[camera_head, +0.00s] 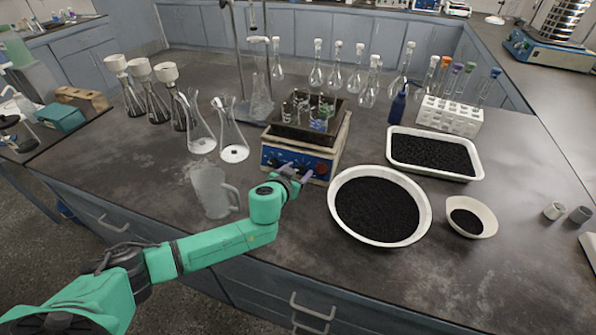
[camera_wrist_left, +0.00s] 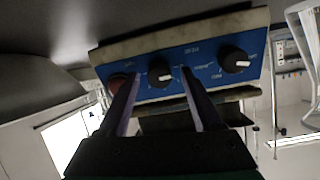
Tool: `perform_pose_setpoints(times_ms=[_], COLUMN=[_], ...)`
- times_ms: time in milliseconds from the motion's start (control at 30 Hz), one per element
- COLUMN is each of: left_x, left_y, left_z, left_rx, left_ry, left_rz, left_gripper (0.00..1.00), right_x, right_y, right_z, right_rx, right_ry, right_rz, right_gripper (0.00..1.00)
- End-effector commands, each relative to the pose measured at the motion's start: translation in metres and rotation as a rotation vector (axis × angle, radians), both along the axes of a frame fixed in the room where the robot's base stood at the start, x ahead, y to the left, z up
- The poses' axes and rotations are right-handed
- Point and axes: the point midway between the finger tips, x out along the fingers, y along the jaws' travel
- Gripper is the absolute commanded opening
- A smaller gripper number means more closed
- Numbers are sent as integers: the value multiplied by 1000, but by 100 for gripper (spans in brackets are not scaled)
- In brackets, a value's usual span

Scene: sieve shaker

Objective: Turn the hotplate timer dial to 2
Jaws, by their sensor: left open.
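The hotplate (camera_head: 333,153) stands on the bench with a blue front panel (camera_wrist_left: 198,66). In the left wrist view the panel appears upside down. It carries two black dials and a red knob (camera_wrist_left: 119,82). The middle dial (camera_wrist_left: 160,73) lies between the fingertips as seen from the wrist. The other dial (camera_wrist_left: 234,59) is to its right, clear of the fingers. The labels are too small to read, so I cannot tell which is the timer. My left gripper (camera_head: 295,175) is open in front of the panel; contact is unclear. My right gripper is not in view.
A dark tray with small glassware (camera_head: 310,108) sits on the hotplate. A glass jug (camera_head: 210,190) and flasks (camera_head: 234,145) stand to the left. A round bowl of black grains (camera_head: 418,232) is close on the right, with a rectangular tray (camera_head: 478,160) behind it.

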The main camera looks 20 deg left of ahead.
Motion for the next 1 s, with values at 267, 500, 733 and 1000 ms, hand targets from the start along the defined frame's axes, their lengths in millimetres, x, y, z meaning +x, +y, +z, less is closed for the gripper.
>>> perform_pose_setpoints(times_ms=[267,500,733,1000], left_x=[0,0,-1,-1], left_y=[0,0,0,-1], left_z=[0,0,0,1], left_rx=[0,2,37,174], left_ry=[0,0,-2,-9], left_rz=[0,-1,-16,-71], left_gripper=[28,0,0,0], right_x=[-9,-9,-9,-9], right_y=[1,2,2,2], right_z=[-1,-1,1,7], right_rx=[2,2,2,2], right_ry=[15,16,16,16], right_rz=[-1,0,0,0], right_gripper=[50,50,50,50])
